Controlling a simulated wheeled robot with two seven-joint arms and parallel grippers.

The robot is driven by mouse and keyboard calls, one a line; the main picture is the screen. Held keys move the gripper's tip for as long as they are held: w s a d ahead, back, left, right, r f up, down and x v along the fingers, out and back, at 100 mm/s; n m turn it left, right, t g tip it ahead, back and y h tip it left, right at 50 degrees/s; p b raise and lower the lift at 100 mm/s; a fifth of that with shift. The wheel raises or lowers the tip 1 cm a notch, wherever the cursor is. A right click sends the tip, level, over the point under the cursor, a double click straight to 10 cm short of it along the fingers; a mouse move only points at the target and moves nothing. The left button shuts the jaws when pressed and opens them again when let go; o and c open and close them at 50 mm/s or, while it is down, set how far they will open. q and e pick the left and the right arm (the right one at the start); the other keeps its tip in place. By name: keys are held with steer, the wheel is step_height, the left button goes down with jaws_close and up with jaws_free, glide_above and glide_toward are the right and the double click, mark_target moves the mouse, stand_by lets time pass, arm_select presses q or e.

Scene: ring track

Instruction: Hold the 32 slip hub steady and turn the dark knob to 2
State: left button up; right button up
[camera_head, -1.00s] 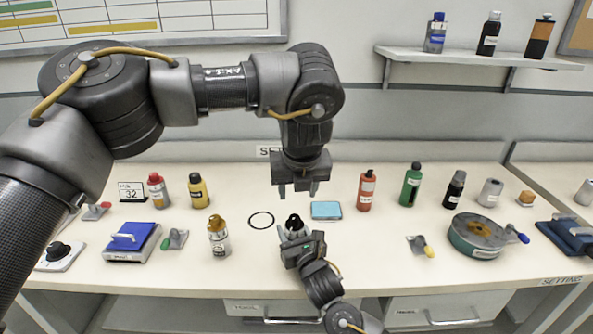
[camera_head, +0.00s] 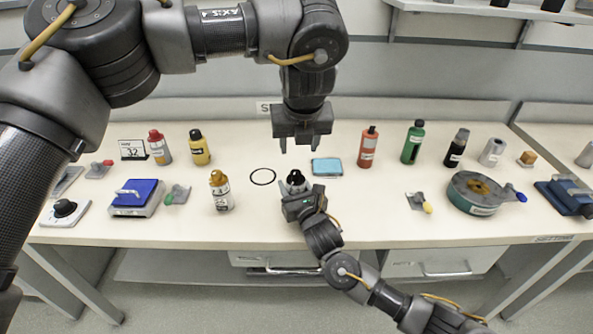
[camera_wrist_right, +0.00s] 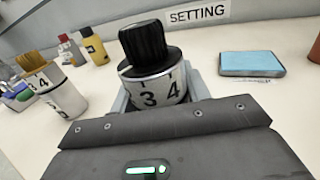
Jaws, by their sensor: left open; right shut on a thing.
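The hub (camera_head: 296,187) is a pale cylinder with a dark ribbed knob (camera_head: 295,176) on top, standing at the middle front of the bench. In the right wrist view the hub (camera_wrist_right: 152,90) shows the figures 3 and 4 below the dark knob (camera_wrist_right: 144,42). My right gripper (camera_head: 298,193) is shut on the hub from the front, a finger on each side. My left gripper (camera_head: 301,147) points down above and slightly behind the knob, open and empty, apart from it. A card reading 32 (camera_head: 132,149) stands at the back left.
A gold-topped numbered cylinder (camera_head: 221,192) stands left of the hub, past a black ring outline (camera_head: 263,176). A light-blue pad (camera_head: 326,167) lies behind right. Red (camera_head: 368,148) and green (camera_head: 413,143) bottles stand farther right.

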steer(key=o, duration=1.2)
steer(key=shift+c, duration=0.2)
steer(key=shift+s, duration=0.1)
steer(key=v, duration=1.1)
steer(key=shift+s+d, duration=0.25)
steer(key=shift+s, duration=0.05)
